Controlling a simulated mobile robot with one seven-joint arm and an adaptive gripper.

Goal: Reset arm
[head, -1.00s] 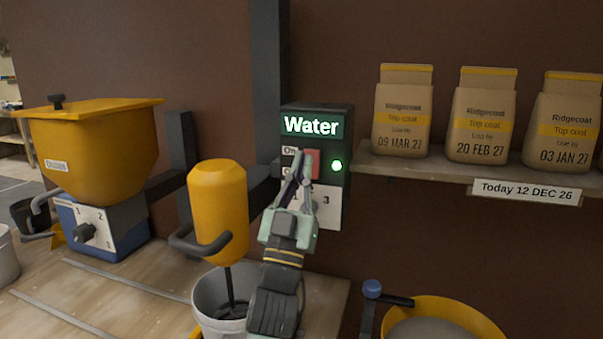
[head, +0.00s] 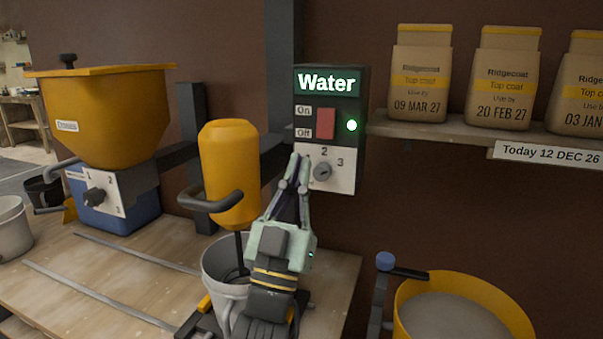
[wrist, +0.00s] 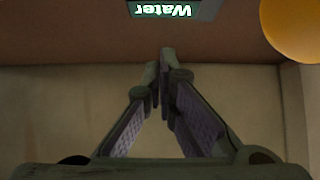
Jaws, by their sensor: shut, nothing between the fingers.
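My gripper (head: 299,172) is shut and empty. In the head view it stands in front of the lower left part of the water control box (head: 358,150), pointing up. The box has a lit Water sign, a red On/Off switch (head: 325,123), a glowing green light (head: 351,125) and a numbered dial (head: 322,171). I cannot tell whether the fingertips touch the box. In the wrist view the fingers (wrist: 165,75) meet at their tips, and the Water sign (wrist: 172,10) shows upside down at the top.
A yellow mixer (head: 230,170) stands over a grey bucket (head: 215,262) just left of my arm. A yellow hopper (head: 110,115) is farther left. Bags (head: 420,75) stand on a shelf (head: 450,132) at right. A yellow tub (head: 490,290) is below it.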

